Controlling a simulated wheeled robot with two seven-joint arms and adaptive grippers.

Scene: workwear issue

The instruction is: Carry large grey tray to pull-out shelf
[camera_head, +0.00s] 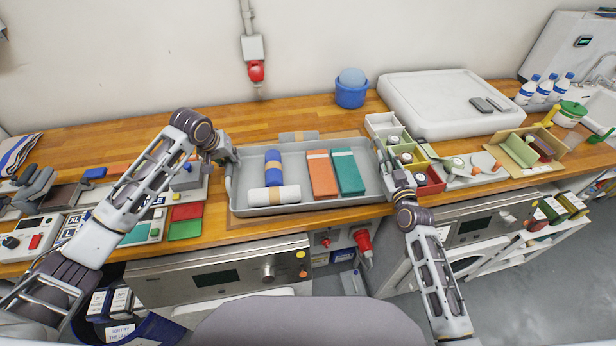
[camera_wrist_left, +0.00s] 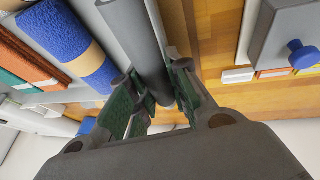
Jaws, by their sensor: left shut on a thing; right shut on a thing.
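The large grey tray (camera_head: 300,209) is at the counter's front edge, roughly level; I cannot tell whether it touches the counter. It holds a blue roll (camera_head: 273,165), a white roll (camera_head: 274,195), an orange folded cloth (camera_head: 321,174) and a teal one (camera_head: 348,172). My left gripper (camera_head: 229,160) is shut on the tray's left handle, a grey bar that also shows in the left wrist view (camera_wrist_left: 143,45) between its fingers (camera_wrist_left: 155,100). My right gripper (camera_head: 384,166) is at the tray's right end, shut on its handle, mostly hidden. I cannot pick out the pull-out shelf for certain.
Small bins (camera_head: 431,178) stand close right of the tray. A panel with coloured tiles (camera_head: 184,228) lies close left. A blue tub (camera_head: 351,96) and a white slab (camera_head: 448,98) are behind. An oven-like front (camera_head: 217,277) and a red plug (camera_head: 363,241) are below.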

